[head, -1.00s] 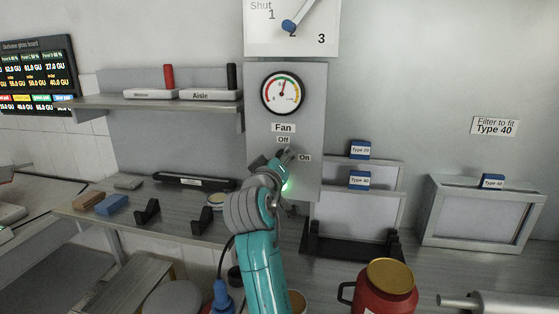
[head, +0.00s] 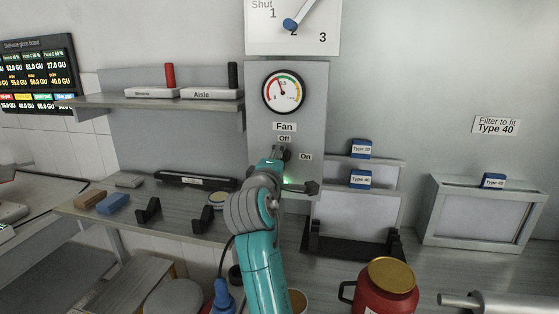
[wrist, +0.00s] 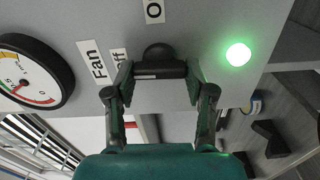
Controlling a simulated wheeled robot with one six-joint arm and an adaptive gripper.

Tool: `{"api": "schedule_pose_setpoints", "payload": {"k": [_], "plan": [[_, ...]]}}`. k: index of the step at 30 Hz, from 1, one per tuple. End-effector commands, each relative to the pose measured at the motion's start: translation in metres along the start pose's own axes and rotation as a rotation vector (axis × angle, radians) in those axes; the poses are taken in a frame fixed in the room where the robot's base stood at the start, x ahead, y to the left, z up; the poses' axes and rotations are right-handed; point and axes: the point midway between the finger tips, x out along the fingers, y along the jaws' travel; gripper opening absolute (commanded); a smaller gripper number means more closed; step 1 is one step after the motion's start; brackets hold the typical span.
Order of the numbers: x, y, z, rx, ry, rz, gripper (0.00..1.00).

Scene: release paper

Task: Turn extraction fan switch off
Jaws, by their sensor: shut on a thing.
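The fan switch is a dark knob (wrist: 159,52) on the grey panel (head: 312,110), between my fingertips in the wrist view. In the head view it sits just below the "Off" label (head: 284,139), with the "On" label (head: 305,156) to its right and lower. My gripper (wrist: 159,73) is shut on the switch; in the head view the gripper (head: 280,155) is at the panel, partly hidden by my wrist. A round green lamp (wrist: 238,54) is lit beside the switch.
A gauge (head: 283,91) is above the switch. A shelf (head: 160,101) stands to the left and framed filters (head: 360,215) to the right. A red canister (head: 386,288) is in front at the right. Black brackets (head: 200,218) stand on the left counter.

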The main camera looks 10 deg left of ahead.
Motion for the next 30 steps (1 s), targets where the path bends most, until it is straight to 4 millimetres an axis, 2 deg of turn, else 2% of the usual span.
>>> {"api": "schedule_pose_setpoints", "payload": {"k": [9,21,22,24,25,30], "plan": [[-0.0001,-0.0014,-0.0006,-0.071,0.001,-0.002,0.19],[-0.0001,-0.0016,-0.0006,-0.076,0.001,-0.002,0.19],[-0.0001,-0.0016,-0.0006,-0.076,0.001,-0.002,0.59],[-0.0001,-0.0015,-0.0006,-0.075,0.001,-0.002,0.76],[-0.0001,-0.0015,-0.0006,-0.075,0.001,-0.002,0.79],[-0.0001,-0.001,-0.0003,-0.074,0.001,-0.001,0.79]]}}
